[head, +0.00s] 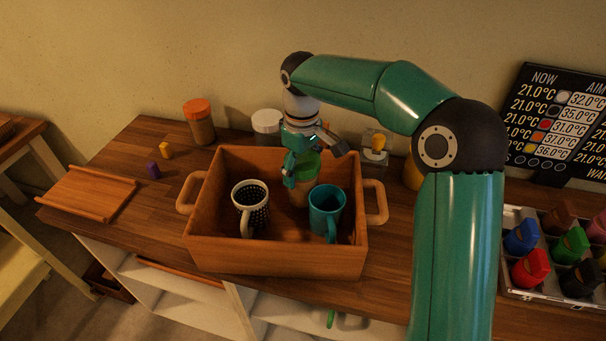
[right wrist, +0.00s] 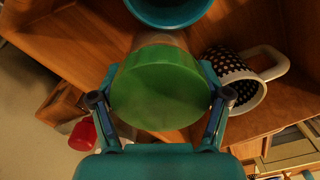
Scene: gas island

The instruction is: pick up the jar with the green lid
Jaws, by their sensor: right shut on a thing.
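The jar with the green lid (head: 308,168) is inside the wooden crate (head: 275,259), toward its back and between two mugs. My right gripper (head: 313,162) comes from above and is shut on the jar, with a finger on either side of the lid. In the right wrist view the round green lid (right wrist: 160,88) fills the space between the fingers, and the jar's paler body shows behind it. The jar's base is hidden, so I cannot tell whether it touches the crate floor. My left gripper is not in view.
A black-and-white dotted mug (head: 252,207) and a teal mug (head: 326,210) stand in the crate close to the jar. An orange-lidded jar (head: 199,121) and a white-lidded jar (head: 267,125) stand behind it. A tray of coloured items (head: 520,280) is at right.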

